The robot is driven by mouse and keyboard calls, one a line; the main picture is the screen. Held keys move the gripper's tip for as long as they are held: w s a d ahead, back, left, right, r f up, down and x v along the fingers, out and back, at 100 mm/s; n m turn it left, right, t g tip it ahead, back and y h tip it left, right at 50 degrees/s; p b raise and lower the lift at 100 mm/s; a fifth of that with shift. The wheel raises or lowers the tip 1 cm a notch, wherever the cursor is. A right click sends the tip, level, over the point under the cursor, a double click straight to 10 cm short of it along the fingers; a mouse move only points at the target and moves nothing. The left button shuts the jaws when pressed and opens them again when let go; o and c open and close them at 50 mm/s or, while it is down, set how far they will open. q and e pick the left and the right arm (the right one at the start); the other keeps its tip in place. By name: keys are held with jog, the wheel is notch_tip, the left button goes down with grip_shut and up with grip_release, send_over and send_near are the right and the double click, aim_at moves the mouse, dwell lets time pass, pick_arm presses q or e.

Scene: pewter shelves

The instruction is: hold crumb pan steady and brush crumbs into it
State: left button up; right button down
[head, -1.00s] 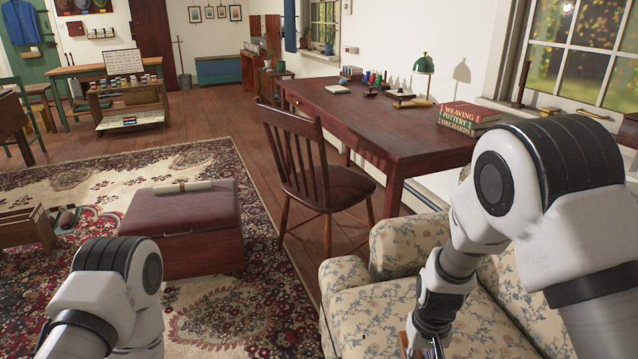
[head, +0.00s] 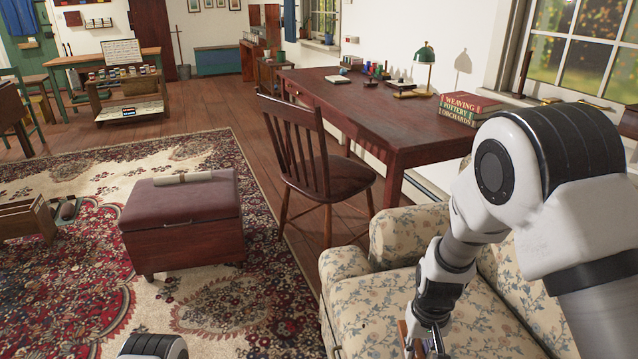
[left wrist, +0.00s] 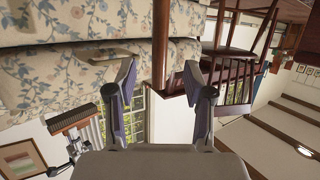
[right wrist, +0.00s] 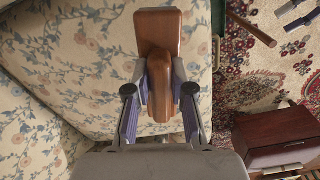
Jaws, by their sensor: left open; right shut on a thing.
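My left gripper (left wrist: 160,88) is open and empty; the head view shows only part of my left arm at the bottom edge.
The flowered armchair (head: 372,305) stands under my right arm. A wooden chair (head: 325,180) and a desk (head: 390,115) are beyond it. A padded ottoman (head: 185,205) with a paper roll stands on the rug (head: 240,300). An open wooden crate (head: 25,222) is at the left.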

pick_arm(q)
jog(key=x, duration=0.7)
jog(key=shift+w+d+f, duration=0.15)
jog(key=shift+w+d, duration=0.1)
grip_shut()
dwell(0.6)
